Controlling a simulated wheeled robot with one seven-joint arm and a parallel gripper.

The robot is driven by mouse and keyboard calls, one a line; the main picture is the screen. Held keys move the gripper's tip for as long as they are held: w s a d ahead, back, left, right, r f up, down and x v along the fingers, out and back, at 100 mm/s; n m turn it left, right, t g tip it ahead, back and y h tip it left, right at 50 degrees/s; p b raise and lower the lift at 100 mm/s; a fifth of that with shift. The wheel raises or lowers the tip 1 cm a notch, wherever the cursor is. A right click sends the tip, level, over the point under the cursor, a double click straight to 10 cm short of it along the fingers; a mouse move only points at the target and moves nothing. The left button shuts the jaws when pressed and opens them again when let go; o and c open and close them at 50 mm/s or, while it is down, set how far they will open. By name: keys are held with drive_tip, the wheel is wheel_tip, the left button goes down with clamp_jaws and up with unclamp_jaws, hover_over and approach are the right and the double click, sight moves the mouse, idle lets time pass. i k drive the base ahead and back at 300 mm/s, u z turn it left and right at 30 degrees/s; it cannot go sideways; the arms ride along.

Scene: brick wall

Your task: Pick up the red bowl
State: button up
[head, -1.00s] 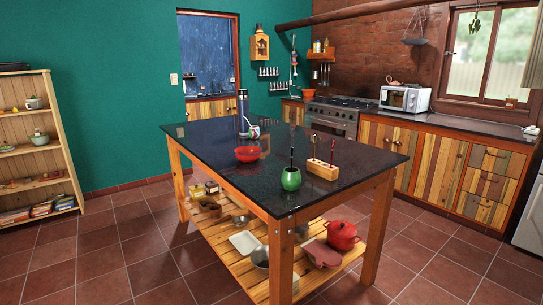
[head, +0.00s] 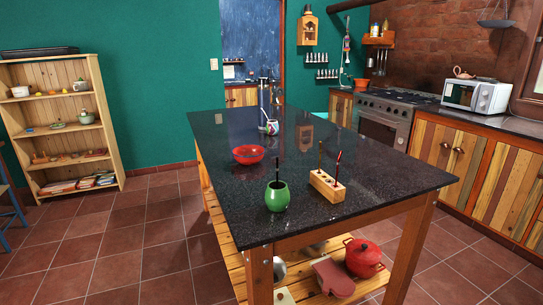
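The red bowl (head: 248,154) sits upright on the dark stone top of the island table (head: 225,195), left of the middle. Nothing covers it in the head view, and it looks empty, though its inside shows only in part. My gripper and arm do not show in this view.
Near the bowl stand a green pot (head: 277,196), a wooden block holding thin utensils (head: 327,186), a patterned cup (head: 272,127) and a tall flask (head: 263,98). A red lidded pot (head: 363,257) is on the lower shelf. Open tiled floor (head: 130,235) lies left, before a wooden shelf (head: 62,120).

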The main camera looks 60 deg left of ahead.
sight(246, 155)
drive_tip(key=i, duration=1.5)
drive_tip(key=u, duration=2.25)
drive_tip(key=i, duration=1.5)
drive_tip(key=z, duration=0.05)
